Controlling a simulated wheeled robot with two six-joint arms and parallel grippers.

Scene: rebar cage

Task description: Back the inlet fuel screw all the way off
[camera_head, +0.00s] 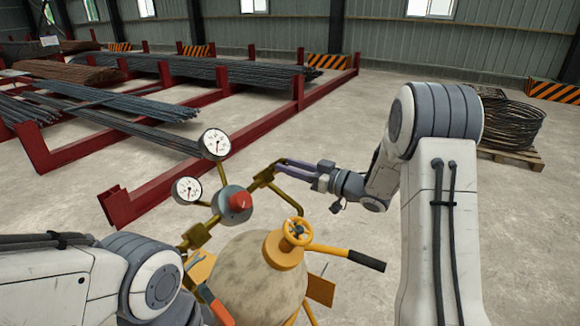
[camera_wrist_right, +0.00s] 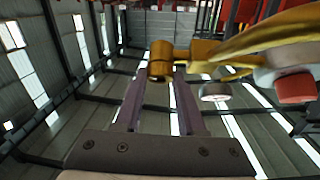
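A brass fitting (camera_head: 264,177) sits at the end of the pipe on the right of the regulator (camera_head: 232,204), which has a red knob (camera_head: 240,201). I take this fitting for the inlet fuel screw. My right gripper (camera_head: 283,169) reaches it from the right, with its purple fingers parted. In the right wrist view, the fitting (camera_wrist_right: 161,60) appears between and just past the fingertips (camera_wrist_right: 159,78); I see no clear grip, and contact is hard to judge. My left arm enters at the lower left, but its gripper does not show.
Red racks (camera_head: 170,188) with rebar stand behind. A wire coil (camera_head: 512,123) lies at the right. Floor between is clear.

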